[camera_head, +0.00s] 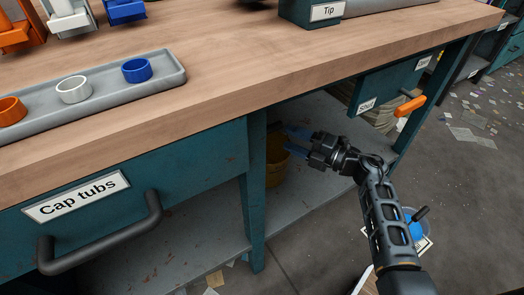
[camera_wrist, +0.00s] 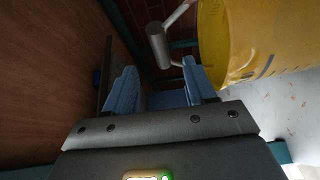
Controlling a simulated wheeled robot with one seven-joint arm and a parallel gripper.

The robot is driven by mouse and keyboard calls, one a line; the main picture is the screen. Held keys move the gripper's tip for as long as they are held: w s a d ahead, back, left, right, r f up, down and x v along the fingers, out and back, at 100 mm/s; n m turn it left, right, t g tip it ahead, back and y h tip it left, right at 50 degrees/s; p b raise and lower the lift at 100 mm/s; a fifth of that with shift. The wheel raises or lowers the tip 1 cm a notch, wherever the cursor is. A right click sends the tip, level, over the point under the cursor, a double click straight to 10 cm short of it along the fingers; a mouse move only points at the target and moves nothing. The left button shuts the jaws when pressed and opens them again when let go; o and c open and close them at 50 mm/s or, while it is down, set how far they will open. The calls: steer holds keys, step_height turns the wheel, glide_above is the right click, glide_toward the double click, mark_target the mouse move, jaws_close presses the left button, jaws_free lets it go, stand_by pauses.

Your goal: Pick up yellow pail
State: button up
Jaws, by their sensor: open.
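The yellow pail (camera_head: 275,168) stands on the lower shelf under the bench, partly hidden behind the bench leg and my gripper. In the wrist view the yellow pail (camera_wrist: 255,40) fills the upper right, with its open rim showing and a pale cylindrical grip on its handle (camera_wrist: 160,45) near the top middle. My gripper (camera_head: 288,142) is open and reaches in under the bench beside the pail. In the wrist view its two blue fingers (camera_wrist: 160,90) are apart with nothing between them, to the left of the pail's body.
A teal bench leg (camera_head: 254,190) stands just left of the pail. The bench top (camera_head: 300,70) overhangs the arm.

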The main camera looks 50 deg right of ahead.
mark_target(272, 131)
steer(key=shift+w+d, duration=0.3)
steer(key=shift+w, duration=0.05)
steer(key=shift+w+f, duration=0.1)
steer(key=shift+w, duration=0.3)
steer(key=b+x, duration=0.1)
steer(key=x, duration=0.1)
steer(key=b+x, duration=0.1)
steer(key=x, duration=0.1)
steer(key=b+x, duration=0.1)
steer(key=x, duration=0.1)
steer(key=shift+s+a+f, duration=0.1)
steer(key=shift+a, duration=0.15)
steer(key=shift+w+a, duration=0.1)
steer(key=shift+w, duration=0.25)
jaws_close()
stand_by(0.3)
